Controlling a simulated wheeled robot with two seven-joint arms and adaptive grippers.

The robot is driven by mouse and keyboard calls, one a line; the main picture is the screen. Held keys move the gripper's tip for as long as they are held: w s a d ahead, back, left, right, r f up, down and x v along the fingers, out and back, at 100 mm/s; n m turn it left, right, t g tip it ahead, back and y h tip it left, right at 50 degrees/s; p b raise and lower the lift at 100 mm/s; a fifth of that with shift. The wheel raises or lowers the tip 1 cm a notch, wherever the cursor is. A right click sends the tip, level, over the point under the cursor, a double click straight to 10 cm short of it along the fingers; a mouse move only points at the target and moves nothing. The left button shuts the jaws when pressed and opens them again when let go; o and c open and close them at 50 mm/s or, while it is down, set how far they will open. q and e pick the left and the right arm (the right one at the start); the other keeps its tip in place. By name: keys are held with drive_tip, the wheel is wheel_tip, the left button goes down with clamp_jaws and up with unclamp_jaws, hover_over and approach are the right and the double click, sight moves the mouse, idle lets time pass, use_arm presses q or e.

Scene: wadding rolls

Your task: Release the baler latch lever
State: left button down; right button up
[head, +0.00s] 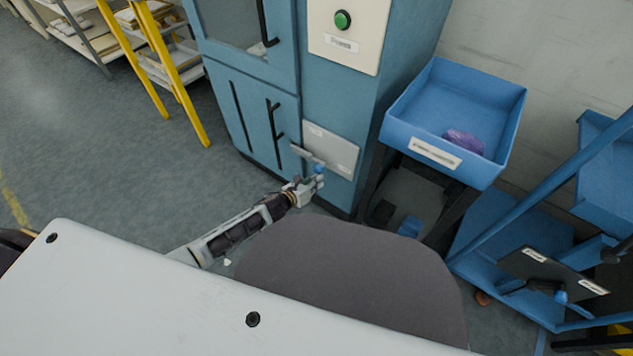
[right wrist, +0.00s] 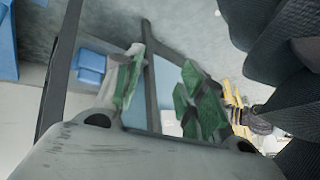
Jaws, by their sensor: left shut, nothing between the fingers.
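The blue baler cabinet (head: 277,75) stands at the upper middle of the head view. Low on its front is a pale grey latch plate (head: 341,155) with a grey lever (head: 303,153) that ends in a blue knob (head: 319,168). My left gripper (head: 318,183) is shut and empty, right by the blue knob. I cannot tell whether they touch. My right gripper (right wrist: 160,85) shows in the right wrist view, its green-padded fingers apart with nothing between them.
A green button (head: 342,19) sits on the cabinet's upper panel. A blue bin (head: 455,105) with a purple item (head: 464,141) stands right of the cabinet. A blue cart (head: 511,227) is farther right. A yellow ladder (head: 158,50) stands left; the floor there is open.

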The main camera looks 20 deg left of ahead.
sight(316, 168)
use_arm(q)
drive_tip(key=shift+r, duration=0.15)
use_arm(e)
drive_tip(key=shift+w+r, duration=0.25)
use_arm(q)
drive_tip(key=r+n+h+p, duration=0.1)
drive_tip(key=r+n, duration=0.1)
drive_tip(key=r+n+h+p, duration=0.1)
drive_tip(key=r+n+p, duration=0.1)
drive_tip(key=n, duration=0.1)
drive_tip(key=r+n+h+p, duration=0.1)
drive_tip(key=r+n, duration=0.1)
drive_tip(key=r, duration=0.1)
drive_tip(key=shift+w+a+r+n+h+p, duration=0.1)
drive_tip(key=shift+w+a+n+h+p, duration=0.05)
drive_tip(key=shift+a+n+h+p, duration=0.2)
drive_tip(key=a+r+n, duration=0.1)
drive_tip(key=n, duration=0.1)
drive_tip(key=w+a+r+n+t+h, duration=0.1)
drive_tip(key=r+n, duration=0.1)
drive_tip(key=shift+a, duration=0.15)
use_arm(e)
wheel_tip(316, 168, up, 8)
drive_tip(key=d+g+h, duration=0.1)
drive_tip(key=shift+s+d+r+n+g, duration=0.15)
drive_tip(key=shift+s+d+n+g, duration=0.15)
drive_tip(key=shift+s+d+n, duration=0.1)
use_arm(q)
drive_tip(key=shift+a, duration=0.1)
